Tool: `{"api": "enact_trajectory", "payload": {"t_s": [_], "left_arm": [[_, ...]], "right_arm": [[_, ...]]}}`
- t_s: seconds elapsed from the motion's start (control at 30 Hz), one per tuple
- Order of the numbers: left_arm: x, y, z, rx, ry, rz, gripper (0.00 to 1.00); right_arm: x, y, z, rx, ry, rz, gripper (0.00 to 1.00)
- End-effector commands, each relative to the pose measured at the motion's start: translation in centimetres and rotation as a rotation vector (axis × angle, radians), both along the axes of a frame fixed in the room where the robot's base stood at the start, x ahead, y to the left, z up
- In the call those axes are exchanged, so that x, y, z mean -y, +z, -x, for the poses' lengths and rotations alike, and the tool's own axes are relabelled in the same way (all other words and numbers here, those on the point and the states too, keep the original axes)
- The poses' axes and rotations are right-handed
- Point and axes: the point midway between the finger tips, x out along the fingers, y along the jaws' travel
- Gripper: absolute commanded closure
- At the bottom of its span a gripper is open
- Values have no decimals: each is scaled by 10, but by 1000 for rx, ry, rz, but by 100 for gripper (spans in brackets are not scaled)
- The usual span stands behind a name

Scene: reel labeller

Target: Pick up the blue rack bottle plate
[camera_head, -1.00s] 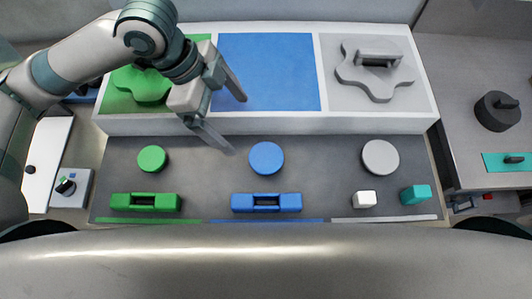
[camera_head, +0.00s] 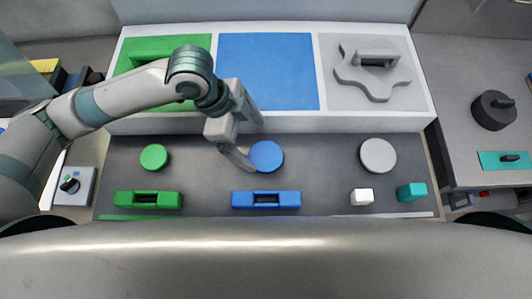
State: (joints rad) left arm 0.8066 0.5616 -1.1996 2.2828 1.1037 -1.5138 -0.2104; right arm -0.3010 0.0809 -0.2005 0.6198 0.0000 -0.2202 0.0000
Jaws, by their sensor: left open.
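A blue round disc (camera_head: 267,156) lies on the dark grey work surface, in front of the blue square panel (camera_head: 268,72). A blue bar with a dark slot (camera_head: 266,200) lies nearer to me. I cannot tell from its look which blue piece is the rack bottle plate. My left gripper (camera_head: 256,144) is open and empty, its fingers spread apart. Its nearer fingertip overlaps the left edge of the blue disc in the picture; I cannot tell whether it touches. My right gripper is not in view.
Green (camera_head: 153,157) and grey (camera_head: 378,155) discs lie on either side. A green slotted bar (camera_head: 148,200), a white block (camera_head: 362,196) and a teal block (camera_head: 411,191) are near the front. A grey lobed plate with a handle (camera_head: 373,72) sits at the back right.

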Motion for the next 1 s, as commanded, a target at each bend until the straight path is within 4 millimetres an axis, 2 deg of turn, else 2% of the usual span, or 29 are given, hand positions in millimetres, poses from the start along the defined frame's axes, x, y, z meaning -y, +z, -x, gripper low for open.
{"api": "enact_trajectory", "payload": {"t_s": [0.2, 0.67, 1.0], "left_arm": [[8, -18, 2, -1, -1, 0, 9], [9, -23, 1, 0, 0, -1, 9], [25, -59, 5, -3, 0, 0, 9]], "right_arm": [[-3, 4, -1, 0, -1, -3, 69], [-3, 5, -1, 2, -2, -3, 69], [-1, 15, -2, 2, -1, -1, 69]]}}
